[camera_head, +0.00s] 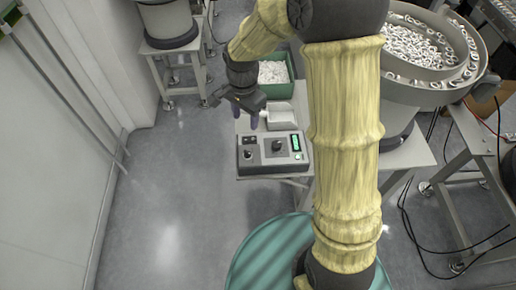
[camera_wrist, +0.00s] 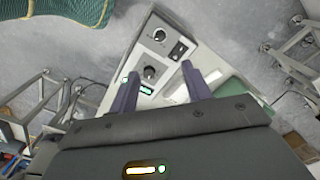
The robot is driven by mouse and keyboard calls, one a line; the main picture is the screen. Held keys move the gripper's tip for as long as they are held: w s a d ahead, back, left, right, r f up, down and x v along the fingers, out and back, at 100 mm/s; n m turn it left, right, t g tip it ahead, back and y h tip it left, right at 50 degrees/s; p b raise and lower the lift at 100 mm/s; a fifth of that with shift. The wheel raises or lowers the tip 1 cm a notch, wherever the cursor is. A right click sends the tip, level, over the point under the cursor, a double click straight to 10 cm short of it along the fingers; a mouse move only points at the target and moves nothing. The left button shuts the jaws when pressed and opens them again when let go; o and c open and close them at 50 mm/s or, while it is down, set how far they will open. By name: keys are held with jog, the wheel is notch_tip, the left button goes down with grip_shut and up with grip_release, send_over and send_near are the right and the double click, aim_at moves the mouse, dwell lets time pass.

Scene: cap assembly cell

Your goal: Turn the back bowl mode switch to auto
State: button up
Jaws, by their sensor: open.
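A grey control box (camera_head: 274,166) stands on a small table; it also shows in the wrist view (camera_wrist: 139,60). Its panel has a larger dark knob (camera_head: 278,146) near a green-lit display (camera_head: 296,143), a smaller knob (camera_head: 247,155) and a black switch block (camera_head: 250,141). In the wrist view the larger knob (camera_wrist: 150,73) appears between my fingers, the smaller knob (camera_wrist: 159,35) beyond it. I cannot read labels or knob settings, nor tell which is the back bowl mode switch. My gripper (camera_head: 246,116) is open and empty, above and apart from the panel.
A white scoop-like tray (camera_head: 280,117) lies behind the box. A green bin (camera_head: 277,90) of white parts stands farther back. A large bowl feeder (camera_head: 420,72) full of caps stands at right. Another bowl stand (camera_head: 168,24) is at back left. Open floor (camera_head: 180,200) lies left of the table.

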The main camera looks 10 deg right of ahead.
aim_at(247, 152)
jog(key=shift+w+f, duration=0.1)
dwell(0.3)
notch_tip(247, 152, down, 17)
jog(key=shift+f, duration=0.2)
dwell(0.5)
jog(key=shift+c, duration=0.2)
jog(key=c, duration=1)
